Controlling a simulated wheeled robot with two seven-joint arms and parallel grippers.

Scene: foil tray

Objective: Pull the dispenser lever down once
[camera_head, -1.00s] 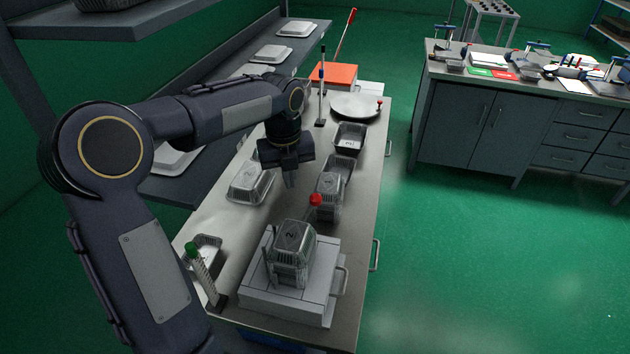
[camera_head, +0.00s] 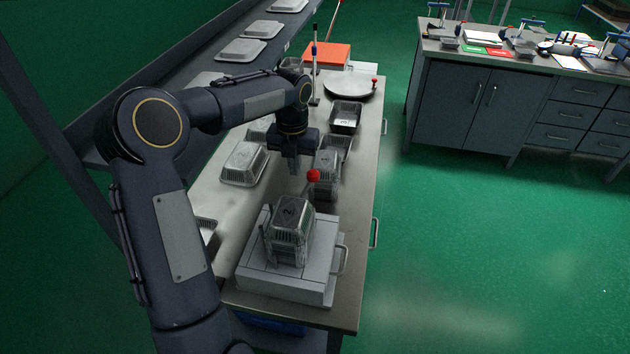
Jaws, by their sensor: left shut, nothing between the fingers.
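The dispenser (camera_head: 285,288) is a pale grey block near the front of the bench, with a stack of foil trays (camera_head: 292,214) held upright in it. Its lever shows as a red knob (camera_head: 313,176) raised just behind the stack; the rod below it is hard to make out. My left gripper (camera_head: 294,170) points down with shut, empty fingers, just left of the red knob in the picture. I cannot tell whether they touch. My right gripper is not in view.
A round plate (camera_head: 349,88), an orange box (camera_head: 327,54) and a thin upright post (camera_head: 315,65) stand farther back. A shelf runs along the left.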

